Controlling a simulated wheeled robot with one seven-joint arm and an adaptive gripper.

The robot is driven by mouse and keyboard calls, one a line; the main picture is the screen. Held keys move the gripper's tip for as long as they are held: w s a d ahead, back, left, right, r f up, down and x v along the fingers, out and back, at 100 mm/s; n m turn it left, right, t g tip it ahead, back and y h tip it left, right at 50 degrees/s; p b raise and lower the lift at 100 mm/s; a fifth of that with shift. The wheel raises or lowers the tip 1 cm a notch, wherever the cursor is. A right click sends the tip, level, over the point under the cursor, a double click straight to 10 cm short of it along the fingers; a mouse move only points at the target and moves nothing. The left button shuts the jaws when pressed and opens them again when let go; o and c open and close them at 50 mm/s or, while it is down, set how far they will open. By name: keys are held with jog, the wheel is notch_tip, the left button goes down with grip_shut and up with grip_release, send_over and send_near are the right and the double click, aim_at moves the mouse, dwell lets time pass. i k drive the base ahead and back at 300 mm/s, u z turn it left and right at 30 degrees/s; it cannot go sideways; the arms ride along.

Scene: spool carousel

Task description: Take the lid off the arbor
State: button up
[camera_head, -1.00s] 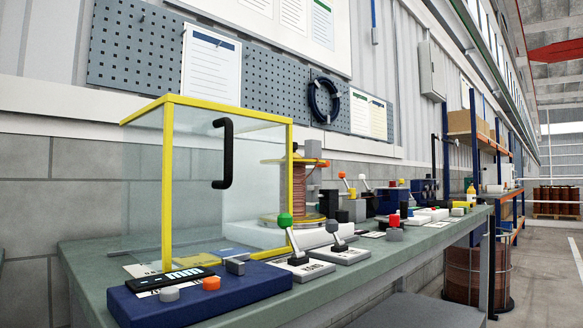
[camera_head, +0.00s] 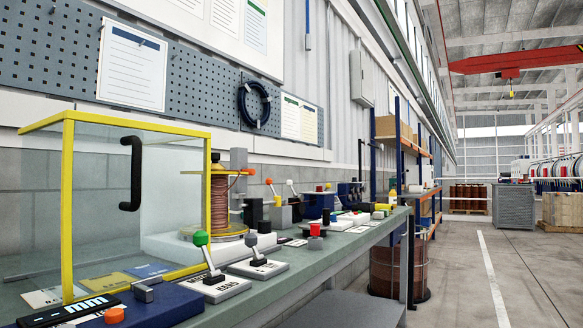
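A spool of copper-coloured wire (camera_head: 228,203) stands upright on the bench, behind the right yellow post of a clear guard. Its upper flange (camera_head: 232,172) is yellow, and a wide pale yellow disc (camera_head: 214,233) lies at its foot. A small dark and orange piece (camera_head: 215,160) shows at the top left of the spool, partly behind the yellow frame. I cannot tell which part is the arbor's lid. A grey block (camera_head: 239,160) stands beside the spool top. My gripper is not in view.
The clear guard (camera_head: 100,190) has a yellow frame and a black handle (camera_head: 131,174). Green-knobbed (camera_head: 207,262) and grey-knobbed (camera_head: 253,252) levers and a blue control box (camera_head: 150,305) line the bench front. The floor (camera_head: 500,260) to the right is open.

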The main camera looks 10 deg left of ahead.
aim_at(215, 157)
jog(key=z, duration=1.8)
jog(key=i, duration=1.6)
jog(key=u, duration=3.5)
